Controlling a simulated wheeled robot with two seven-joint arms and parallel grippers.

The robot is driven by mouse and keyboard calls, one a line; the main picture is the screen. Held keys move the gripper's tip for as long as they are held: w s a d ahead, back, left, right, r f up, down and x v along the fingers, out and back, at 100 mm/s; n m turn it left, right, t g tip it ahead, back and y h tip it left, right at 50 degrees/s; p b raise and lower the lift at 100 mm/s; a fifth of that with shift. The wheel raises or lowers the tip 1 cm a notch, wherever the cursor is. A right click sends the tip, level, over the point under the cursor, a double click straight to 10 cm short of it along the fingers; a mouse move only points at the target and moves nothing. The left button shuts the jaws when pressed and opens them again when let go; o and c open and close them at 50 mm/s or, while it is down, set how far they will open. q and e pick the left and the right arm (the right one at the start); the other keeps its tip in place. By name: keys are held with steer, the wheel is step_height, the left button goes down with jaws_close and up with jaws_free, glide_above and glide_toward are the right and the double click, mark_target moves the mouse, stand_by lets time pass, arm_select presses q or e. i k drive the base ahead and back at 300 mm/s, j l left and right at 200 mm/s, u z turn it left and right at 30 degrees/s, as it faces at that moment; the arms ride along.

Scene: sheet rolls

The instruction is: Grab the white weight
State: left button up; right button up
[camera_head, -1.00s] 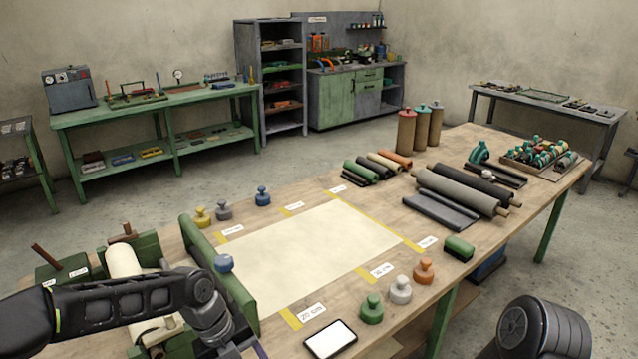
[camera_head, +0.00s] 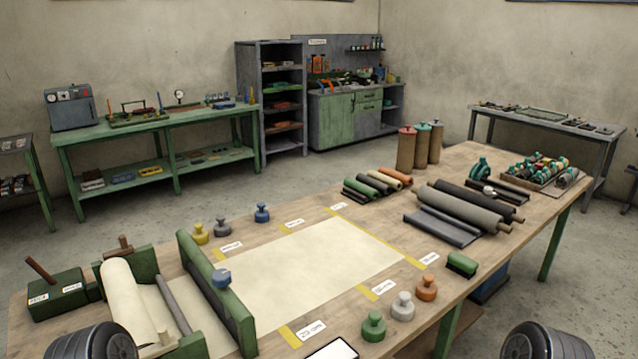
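The white weight (camera_head: 403,307) is a small pale knobbed piece standing upright near the front edge of the worktable. It stands between a green weight (camera_head: 374,326) on its left and an orange weight (camera_head: 427,288) on its right, with small gaps. Nothing holds it. Neither of my grippers is in view. Only dark rounded parts of my arms show at the bottom left and bottom right corners.
A cream sheet (camera_head: 310,265) with yellow marks covers the table's middle. A green-framed roll holder (camera_head: 215,290) stands at left. Rolls (camera_head: 458,208) lie farther right.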

mark_target(401, 310)
steer(key=i+l, duration=0.15)
steer(key=l, duration=0.25)
steer(key=i+l, duration=0.1)
steer(key=l, duration=0.3)
steer(key=i+l, duration=0.15)
steer(key=l, duration=0.3)
steer(key=i+l, duration=0.15)
steer(key=l, duration=0.25)
steer(key=i+l, duration=0.1)
steer(key=l, duration=0.3)
steer(key=i+l, duration=0.15)
steer(key=l, duration=0.25)
steer(key=i+l, duration=0.15)
steer(key=l, duration=0.3)
